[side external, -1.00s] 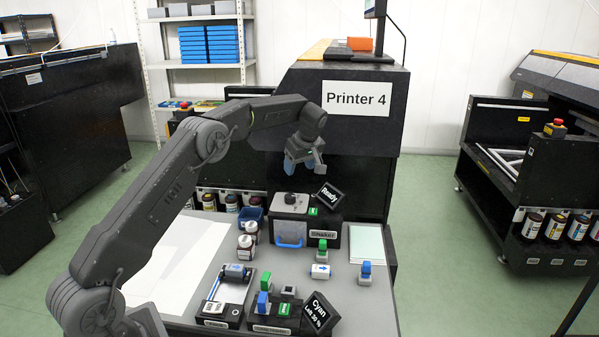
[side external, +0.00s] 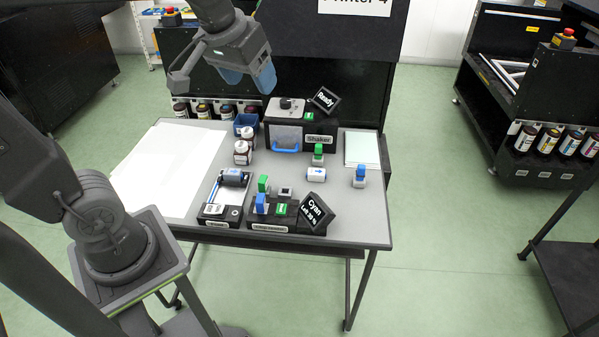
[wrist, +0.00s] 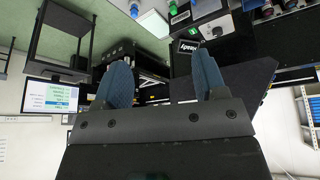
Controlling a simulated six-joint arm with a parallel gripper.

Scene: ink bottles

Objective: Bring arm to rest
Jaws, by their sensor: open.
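My gripper (side external: 248,77) hangs in the air at the top of the side external view, above and behind the table's back edge in the picture. Its two blue fingers are apart with nothing between them. In the wrist view my gripper (wrist: 163,78) also shows open and empty, with the upside-down room beyond it. My arm comes down from the upper left, and part of it is cut off by the frame's top edge.
Printer 4 (side external: 350,60) stands behind. My gripper touches none of these.

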